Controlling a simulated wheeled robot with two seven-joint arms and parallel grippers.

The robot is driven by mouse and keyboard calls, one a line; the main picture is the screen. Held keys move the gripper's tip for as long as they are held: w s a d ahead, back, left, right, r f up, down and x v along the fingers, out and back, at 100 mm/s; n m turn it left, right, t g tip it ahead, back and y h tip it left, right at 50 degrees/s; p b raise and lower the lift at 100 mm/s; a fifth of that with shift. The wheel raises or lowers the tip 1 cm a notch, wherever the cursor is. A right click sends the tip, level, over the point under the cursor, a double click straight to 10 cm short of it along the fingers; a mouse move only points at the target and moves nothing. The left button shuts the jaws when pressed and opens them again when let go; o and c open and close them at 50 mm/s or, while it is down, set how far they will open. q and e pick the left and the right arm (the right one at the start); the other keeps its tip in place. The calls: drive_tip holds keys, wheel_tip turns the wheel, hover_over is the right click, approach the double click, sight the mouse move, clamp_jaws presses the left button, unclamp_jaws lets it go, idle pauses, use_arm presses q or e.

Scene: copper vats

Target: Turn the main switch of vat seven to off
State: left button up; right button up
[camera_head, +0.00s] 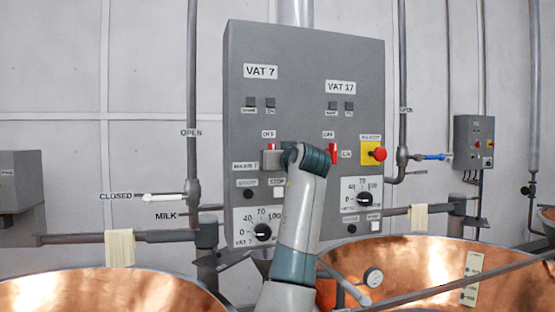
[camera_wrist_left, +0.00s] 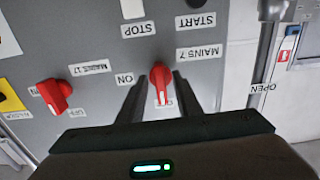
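The red main switch of vat seven (camera_wrist_left: 161,82) is on the grey panel (camera_head: 305,60), beside the MAINS 7 label (camera_wrist_left: 199,53). In the left wrist view, which shows the panel upside down, its handle points down towards the mostly hidden OFF label, away from the ON label (camera_wrist_left: 124,79). In the head view its red tip (camera_head: 271,147) shows under the OFF label (camera_head: 268,134). My left gripper (camera_wrist_left: 160,77) is open, one dark finger on each side of the switch, with narrow gaps visible. In the head view my arm largely hides this gripper. My right gripper is not in view.
The similar red MAINS 17 switch (camera_wrist_left: 54,95) is close beside. A red stop button on a yellow plate (camera_head: 373,153) is further right. Dials (camera_head: 263,232) are lower on the panel. Copper vats (camera_head: 100,292) stand below, left and right.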

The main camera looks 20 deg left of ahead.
use_arm(q)
drive_tip(key=shift+s+d, duration=0.1)
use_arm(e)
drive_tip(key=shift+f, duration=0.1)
